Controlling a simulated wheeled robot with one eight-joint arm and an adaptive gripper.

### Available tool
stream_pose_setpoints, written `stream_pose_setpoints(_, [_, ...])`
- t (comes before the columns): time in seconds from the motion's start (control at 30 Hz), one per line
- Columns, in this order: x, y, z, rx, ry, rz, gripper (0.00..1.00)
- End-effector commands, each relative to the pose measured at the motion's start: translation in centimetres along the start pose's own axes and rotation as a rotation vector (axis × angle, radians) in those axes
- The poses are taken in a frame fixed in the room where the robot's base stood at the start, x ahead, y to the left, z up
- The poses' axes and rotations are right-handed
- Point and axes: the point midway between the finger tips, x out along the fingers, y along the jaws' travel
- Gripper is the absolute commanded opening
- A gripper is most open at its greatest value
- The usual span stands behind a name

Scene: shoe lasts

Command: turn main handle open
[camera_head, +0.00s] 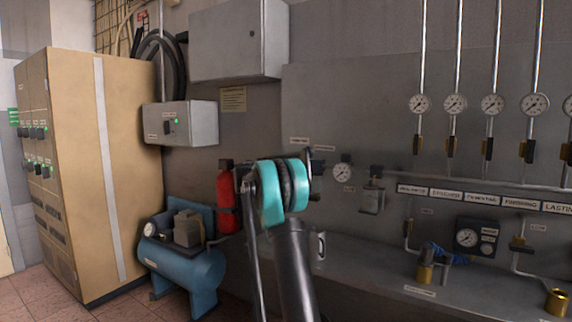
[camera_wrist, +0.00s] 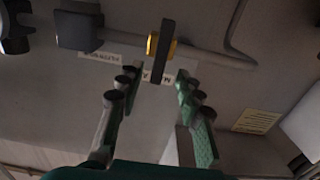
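The main handle (camera_wrist: 162,48) is a dark, narrow lever with a brass-coloured body behind it, on a grey pipe in the wrist view. Nothing is held. In the head view my teal wrist joint hides the fingers and most of the area around the handle.
A pipe (camera_wrist: 205,54) runs along the wall beside the handle, with a dark block (camera_wrist: 78,30) on it. In the head view a red extinguisher (camera_head: 227,200), a blue compressor (camera_head: 185,268) and a tan cabinet (camera_head: 130,170) stand left. A grey bench (camera_head: 375,275) lies right.

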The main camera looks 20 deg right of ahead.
Motion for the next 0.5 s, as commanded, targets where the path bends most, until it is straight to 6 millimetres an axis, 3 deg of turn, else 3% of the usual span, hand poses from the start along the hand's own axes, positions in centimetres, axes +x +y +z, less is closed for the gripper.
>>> stream_pose_setpoints(0.2, [4.0,0.1,0.0,0.000,0.000,0.001,0.36])
stream_pose_setpoints(0.5, [6.5,0.0,0.0,0.000,0.000,0.000,0.36])
